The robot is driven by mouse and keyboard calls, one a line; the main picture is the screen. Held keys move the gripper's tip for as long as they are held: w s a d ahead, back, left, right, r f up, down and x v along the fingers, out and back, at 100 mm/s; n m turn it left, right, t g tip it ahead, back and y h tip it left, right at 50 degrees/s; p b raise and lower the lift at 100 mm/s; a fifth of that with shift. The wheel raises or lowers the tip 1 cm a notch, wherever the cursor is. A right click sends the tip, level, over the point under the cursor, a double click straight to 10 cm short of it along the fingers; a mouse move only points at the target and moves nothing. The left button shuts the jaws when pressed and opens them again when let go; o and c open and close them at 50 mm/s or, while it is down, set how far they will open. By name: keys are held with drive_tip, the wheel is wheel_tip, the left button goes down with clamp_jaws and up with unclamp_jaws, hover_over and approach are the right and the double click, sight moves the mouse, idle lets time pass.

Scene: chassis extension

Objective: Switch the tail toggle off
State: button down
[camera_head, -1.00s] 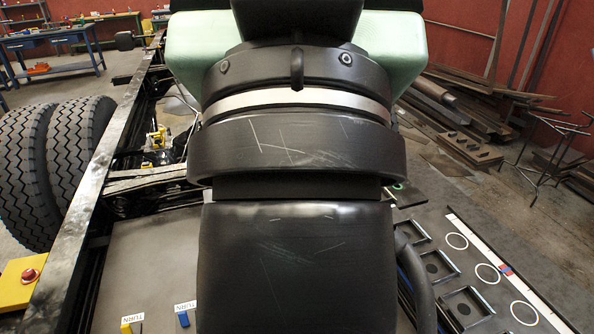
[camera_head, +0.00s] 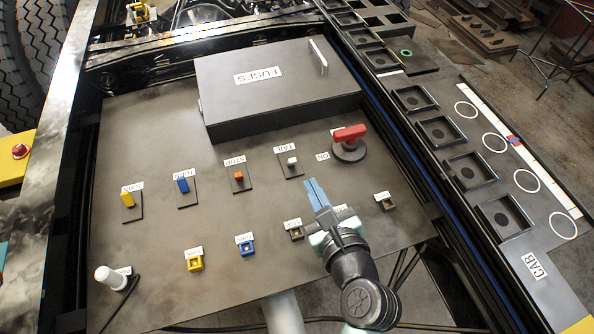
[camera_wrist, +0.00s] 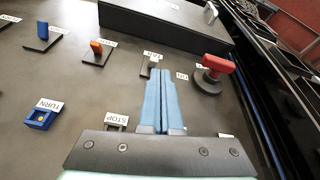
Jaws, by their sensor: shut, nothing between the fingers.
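The tail toggle (camera_head: 292,161) is a small white lever on a dark square plate, under a label reading TAIL, in the right half of the panel. My gripper (camera_head: 311,181) has slim blue fingers pressed together with nothing between them. The fingertips are just below and to the right of the toggle's plate in the head view; I cannot tell whether they touch the panel. In the wrist view the toggle (camera_wrist: 153,61) shows just beyond the fingertips (camera_wrist: 158,74), its lower part partly hidden by them.
An orange STOP toggle (camera_head: 238,176), a blue toggle (camera_head: 183,184) and a yellow toggle (camera_head: 128,200) stand left of it. A red rotary handle (camera_head: 349,140) stands close on the right. A fuse box (camera_head: 275,85) rises behind. Small sockets (camera_head: 246,246) line the front.

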sight(291, 164)
drive_tip(key=f, duration=0.1)
drive_tip(key=s+f+m, duration=0.1)
drive_tip(key=f+m, duration=0.1)
drive_tip(key=shift+s, duration=0.3)
drive_tip(key=b+x, duration=0.1)
drive_tip(key=x, duration=0.9)
drive_tip(key=shift+a+f, duration=0.1)
drive_tip(key=shift+g+p, duration=0.3)
drive_tip(key=shift+p, duration=0.1)
drive_tip(key=shift+r+p, duration=0.35)
drive_tip(key=shift+p, duration=0.4)
